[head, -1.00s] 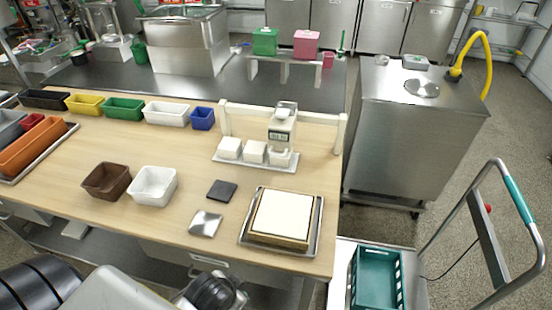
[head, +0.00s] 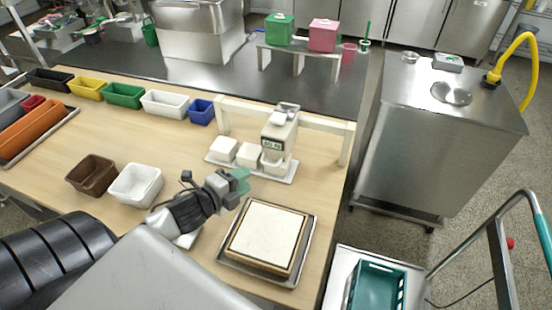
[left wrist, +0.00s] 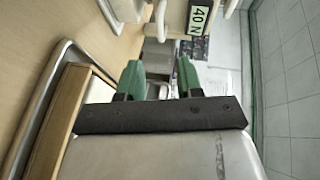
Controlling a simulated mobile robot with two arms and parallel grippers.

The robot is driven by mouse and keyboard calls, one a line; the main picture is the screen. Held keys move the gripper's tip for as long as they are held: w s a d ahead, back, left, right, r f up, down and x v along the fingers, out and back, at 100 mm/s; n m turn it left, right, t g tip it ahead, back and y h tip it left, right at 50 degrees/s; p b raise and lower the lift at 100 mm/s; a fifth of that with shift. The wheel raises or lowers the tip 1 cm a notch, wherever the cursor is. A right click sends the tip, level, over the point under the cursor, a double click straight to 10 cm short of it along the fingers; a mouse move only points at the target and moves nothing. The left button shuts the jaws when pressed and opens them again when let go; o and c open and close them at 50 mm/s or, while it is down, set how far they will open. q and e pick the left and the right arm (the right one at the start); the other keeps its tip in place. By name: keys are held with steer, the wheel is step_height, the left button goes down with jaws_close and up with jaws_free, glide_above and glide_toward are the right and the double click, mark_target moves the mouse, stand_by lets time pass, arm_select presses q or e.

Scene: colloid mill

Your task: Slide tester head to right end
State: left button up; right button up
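The tester head (head: 279,136) is a white block with a small display, over the right-hand one of three white blocks on a metal tray (head: 238,168). It also shows in the left wrist view (left wrist: 205,18), where the display reads "40 N". A white rail frame (head: 320,122) stands behind it. My left gripper (head: 240,180) reaches in from the left, in front of the tray and below the head, apart from it. Its two green fingertips (left wrist: 158,76) are spread with nothing between them. My right gripper is not in view.
A wooden-framed white slab on a tray (head: 266,237) lies just in front of my left gripper. A white bin (head: 135,184) and brown bin (head: 91,173) stand to the left. Small coloured bins line the back. The table's right edge is close to the tester.

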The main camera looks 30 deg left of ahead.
mark_target(268, 165)
arm_select(q)
steer(key=x, duration=0.6)
steer(key=shift+w+p, duration=0.15)
steer(key=shift+p, duration=0.25)
steer(key=shift+x, duration=1)
steer(key=shift+w+f, duration=0.1)
steer(key=shift+w, duration=0.2)
steer(key=shift+w+d, duration=0.1)
steer(key=shift+w, duration=0.1)
steer(key=shift+w+f, duration=0.15)
jaws_close()
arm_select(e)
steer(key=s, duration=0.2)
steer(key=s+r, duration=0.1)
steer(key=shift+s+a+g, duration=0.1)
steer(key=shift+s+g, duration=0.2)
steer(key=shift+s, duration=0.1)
arm_select(q)
steer(key=shift+d, duration=0.1)
